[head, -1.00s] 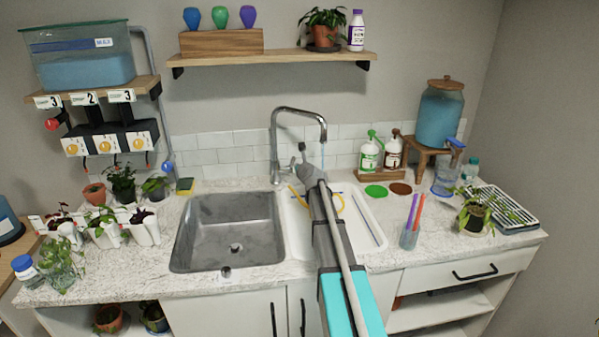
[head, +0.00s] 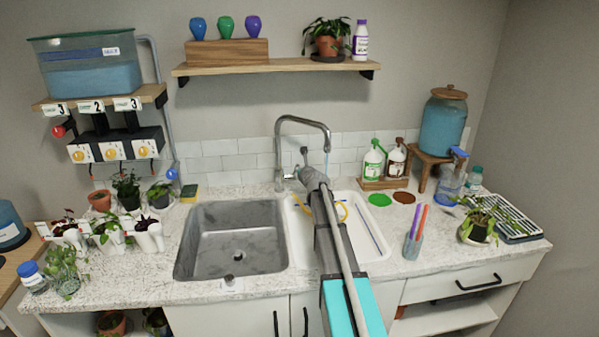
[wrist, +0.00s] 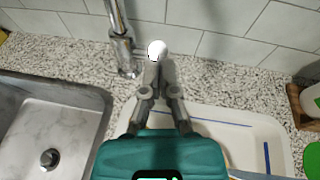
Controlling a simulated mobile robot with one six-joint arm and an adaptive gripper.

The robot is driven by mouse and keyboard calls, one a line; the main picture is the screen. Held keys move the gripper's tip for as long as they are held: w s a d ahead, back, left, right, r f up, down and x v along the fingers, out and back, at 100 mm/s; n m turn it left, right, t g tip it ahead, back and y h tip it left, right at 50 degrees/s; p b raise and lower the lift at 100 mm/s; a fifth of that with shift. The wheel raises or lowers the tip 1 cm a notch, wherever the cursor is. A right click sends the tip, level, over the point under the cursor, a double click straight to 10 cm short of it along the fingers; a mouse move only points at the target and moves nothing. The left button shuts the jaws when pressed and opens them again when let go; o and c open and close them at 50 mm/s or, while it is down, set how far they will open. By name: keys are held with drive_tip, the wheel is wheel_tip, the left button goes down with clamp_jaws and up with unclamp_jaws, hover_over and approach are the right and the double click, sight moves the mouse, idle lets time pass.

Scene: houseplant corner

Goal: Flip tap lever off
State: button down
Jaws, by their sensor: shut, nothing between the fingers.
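The chrome tap (head: 281,150) stands behind the sink with its spout arched to the right. A thin bluish stream of water (head: 326,162) hangs below the spout. The tap's lever (head: 304,154) sticks up to the right of the tap body, and its pale round knob (wrist: 157,49) shows in the wrist view. My gripper (wrist: 157,72) is shut and empty, with its fingertips right at the knob. I cannot tell whether they touch it. In the head view my arm hides most of the gripper. The tap body also shows in the wrist view (wrist: 122,48).
The steel sink basin (head: 232,240) lies left of my arm, and a white tray (head: 368,235) lies under it. A cup of pens (head: 413,245) stands on the right counter. Tiles (wrist: 225,20) rise close behind the tap.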

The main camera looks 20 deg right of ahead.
drive_tip(key=shift+w+r, duration=0.1)
drive_tip(key=shift+r, duration=0.05)
drive_tip(key=w+d+r+p, duration=0.2)
drive_tip(key=w+r+p, duration=0.2)
drive_tip(key=w, duration=0.3)
drive_tip(key=shift+w+r, duration=0.15)
drive_tip(key=shift+w, duration=0.05)
idle(0.4)
drive_tip(key=shift+d, duration=0.1)
drive_tip(key=shift+s, duration=0.1)
idle(0.3)
drive_tip(key=s+r+p, duration=0.9)
drive_tip(key=shift+s+a, duration=0.2)
drive_tip(key=shift+s, duration=0.05)
idle(0.6)
